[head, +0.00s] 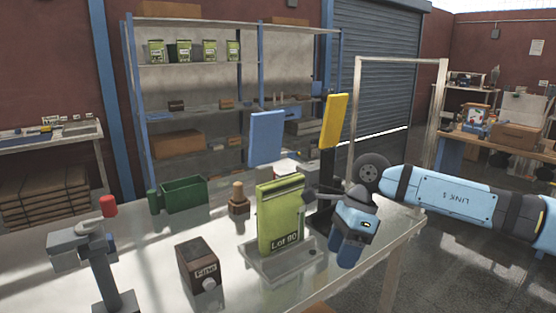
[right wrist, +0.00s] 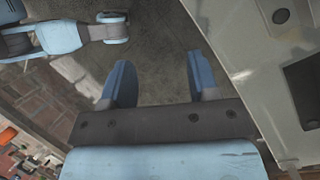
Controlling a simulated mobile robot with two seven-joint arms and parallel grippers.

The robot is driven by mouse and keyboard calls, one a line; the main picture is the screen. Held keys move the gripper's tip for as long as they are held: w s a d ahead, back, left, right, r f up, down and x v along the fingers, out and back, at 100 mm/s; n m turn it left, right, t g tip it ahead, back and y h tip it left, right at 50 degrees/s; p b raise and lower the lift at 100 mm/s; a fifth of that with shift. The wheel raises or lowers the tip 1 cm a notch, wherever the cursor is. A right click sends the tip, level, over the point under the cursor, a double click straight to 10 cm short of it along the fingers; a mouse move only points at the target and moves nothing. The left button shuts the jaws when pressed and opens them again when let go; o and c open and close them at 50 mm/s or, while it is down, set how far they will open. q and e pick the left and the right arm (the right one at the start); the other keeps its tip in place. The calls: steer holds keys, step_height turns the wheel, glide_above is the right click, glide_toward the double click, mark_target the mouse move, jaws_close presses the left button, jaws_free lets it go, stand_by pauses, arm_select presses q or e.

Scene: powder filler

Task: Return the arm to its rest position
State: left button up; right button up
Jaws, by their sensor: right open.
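My right arm (head: 442,196) comes in from the right, at the table's right end. The green bag stands upright on a metal tray (head: 262,268), apart from the gripper.
Blue (head: 266,138) and yellow (head: 334,121) panels stand behind the bag. Open floor (head: 400,270) lies to the right.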

steer(key=s+a+f+m+y, duration=0.7)
steer(key=s+a+m+y, duration=0.25)
steer(key=y, duration=0.45)
steer(key=s+d+f+m+t+h, duration=0.1)
steer(key=d+f+m+t+h, duration=0.2)
steer(key=d+f+m+t, duration=0.7)
steer(key=s+d+f+m+t+h, duration=0.2)
steer(key=m+t, duration=0.4)
steer(key=m, duration=1)
steer(key=s+d+f+m+g+h, duration=0.4)
steer(key=s+d+f+m+h, duration=0.5)
steer(key=s+d+f+m, duration=0.5)
steer(key=a+r+m+t, duration=0.1)
steer(key=a+m+t, duration=0.15)
steer(key=a, duration=0.95)
arm_select(q)
step_height(320, 180, up, 16)
steer(key=s+a+p, duration=0.1)
steer(key=p, duration=2.2)
steer(key=shift+a+r+y, duration=0.15)
steer(key=shift+a+y, duration=0.15)
steer(key=shift+a, duration=0.1)
arm_select(e)
step_height(320, 180, up, 17)
steer(key=d+g, duration=0.1)
steer(key=d, duration=0.1)
steer(key=shift+s+d, duration=0.2)
steer(key=shift+s, duration=0.2)
